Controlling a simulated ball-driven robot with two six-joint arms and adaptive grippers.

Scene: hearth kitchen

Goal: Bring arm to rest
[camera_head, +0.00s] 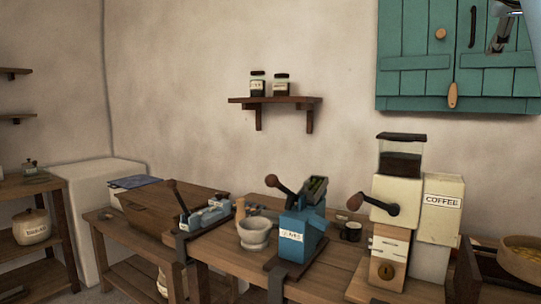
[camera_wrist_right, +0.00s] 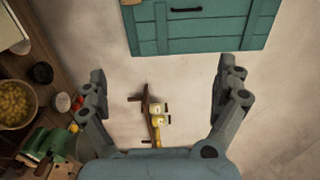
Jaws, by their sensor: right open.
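My right gripper (camera_wrist_right: 162,75) is open and empty in the right wrist view, its two grey fingers spread wide with the pale wall behind them. In the head view, part of my right gripper (camera_head: 503,34) shows at the top right corner, in front of the teal cupboard (camera_head: 415,70) and well above the bench. My left gripper is not in either view.
The wooden bench (camera_head: 335,272) holds a blue mill (camera_head: 298,228), a mortar (camera_head: 254,233) and a coffee grinder (camera_head: 398,195). A basket of yellow pieces (camera_head: 522,258) stands at right. A wall shelf (camera_head: 275,100) carries two jars. The wall between is bare.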

